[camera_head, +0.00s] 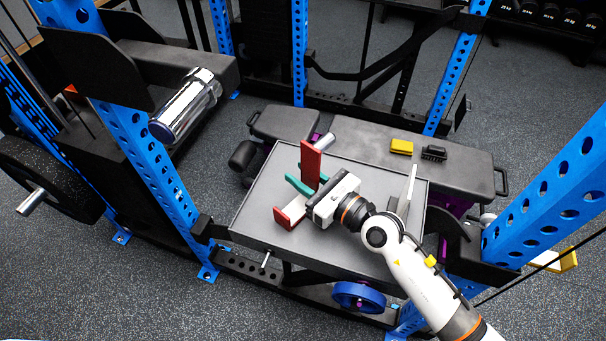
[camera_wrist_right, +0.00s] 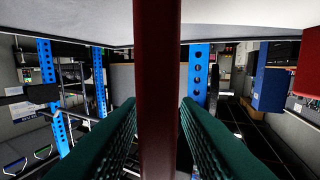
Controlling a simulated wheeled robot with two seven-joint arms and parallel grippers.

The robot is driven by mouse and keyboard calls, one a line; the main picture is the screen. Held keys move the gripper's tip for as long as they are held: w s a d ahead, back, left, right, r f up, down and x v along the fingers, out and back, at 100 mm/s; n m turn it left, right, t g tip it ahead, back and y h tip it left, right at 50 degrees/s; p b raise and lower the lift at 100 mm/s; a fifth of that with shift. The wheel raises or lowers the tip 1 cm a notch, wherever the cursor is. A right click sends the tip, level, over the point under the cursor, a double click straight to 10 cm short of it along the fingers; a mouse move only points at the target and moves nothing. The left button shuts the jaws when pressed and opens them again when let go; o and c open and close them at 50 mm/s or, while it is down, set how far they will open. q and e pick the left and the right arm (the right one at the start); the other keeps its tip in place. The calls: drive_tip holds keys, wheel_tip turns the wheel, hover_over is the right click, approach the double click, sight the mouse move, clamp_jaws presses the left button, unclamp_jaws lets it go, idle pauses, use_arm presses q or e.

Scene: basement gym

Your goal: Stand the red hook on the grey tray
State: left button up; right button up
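The red hook (camera_head: 311,160) has a tall upright bar and a lower arm ending in a red and white lip towards the left front. It appears upright over the grey tray (camera_head: 252,222); I cannot tell whether its base rests on the surface. My right gripper (camera_head: 307,181) reaches in from the right, its teal fingers on either side of the bar. In the right wrist view, the dark red bar (camera_wrist_right: 158,70) runs through the middle, with the fingertips (camera_wrist_right: 158,105) against both edges. The gripper looks shut on it. My left gripper is not in view.
A black bench (camera_head: 365,145) behind the tray holds a yellow block (camera_head: 401,146) and a black brush-like item (camera_head: 434,153). Blue rack posts (camera_head: 150,165) stand at both sides. A chrome cylinder (camera_head: 186,106) juts out at upper left. The tray's left part is clear.

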drive_tip(key=shift+r, duration=0.1)
drive_tip(key=shift+r+p, duration=0.3)
drive_tip(key=b+v, duration=0.2)
drive_tip(key=v, duration=0.8)
drive_tip(key=shift+s+d+f, duration=0.2)
drive_tip(key=shift+s+d, duration=0.05)
drive_tip(key=shift+d, duration=0.05)
drive_tip(key=shift+s+d+r, duration=0.2)
drive_tip(key=shift+s+d, duration=0.2)
drive_tip(key=shift+d, duration=0.05)
